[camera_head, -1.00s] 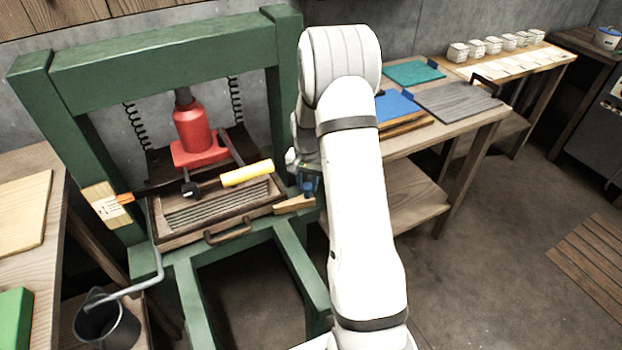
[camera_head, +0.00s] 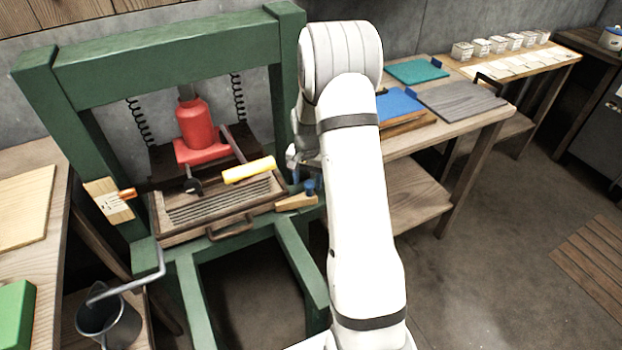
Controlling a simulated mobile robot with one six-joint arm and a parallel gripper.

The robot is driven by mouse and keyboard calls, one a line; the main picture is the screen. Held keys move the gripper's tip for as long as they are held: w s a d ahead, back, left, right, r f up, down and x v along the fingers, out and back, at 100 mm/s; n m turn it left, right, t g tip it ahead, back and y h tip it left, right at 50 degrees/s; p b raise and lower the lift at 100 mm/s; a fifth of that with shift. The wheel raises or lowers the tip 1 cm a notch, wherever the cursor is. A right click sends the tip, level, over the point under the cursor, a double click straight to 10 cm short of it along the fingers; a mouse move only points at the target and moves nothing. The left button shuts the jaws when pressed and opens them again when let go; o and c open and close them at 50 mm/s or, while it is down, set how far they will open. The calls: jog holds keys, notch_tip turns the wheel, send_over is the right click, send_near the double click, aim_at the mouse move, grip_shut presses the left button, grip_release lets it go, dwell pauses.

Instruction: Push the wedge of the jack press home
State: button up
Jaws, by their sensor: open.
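The jack press (camera_head: 285,100) is a green frame with a red jack (camera_head: 195,122) in it. A small tan wooden wedge (camera_head: 294,203) lies at the right end of the mould tray, by the right post; whether it touches the tray I cannot tell. My gripper (camera_head: 302,182) is just above and behind the wedge, largely hidden by my white arm. Its blue-tipped fingers look apart and hold nothing that I can see. A lever with a yellow handle (camera_head: 249,170) lies over the ribbed wooden mould tray (camera_head: 175,238), which has a front handle.
A label board (camera_head: 112,203) with an orange piece hangs on the left post. A dark bucket (camera_head: 108,322) stands below left. A bench (camera_head: 455,134) with coloured boards is at the right. Open floor lies at the lower right.

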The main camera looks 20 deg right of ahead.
notch_tip(320, 180, up, 7)
jog(key=shift+r, duration=0.15)
dwell(0.7)
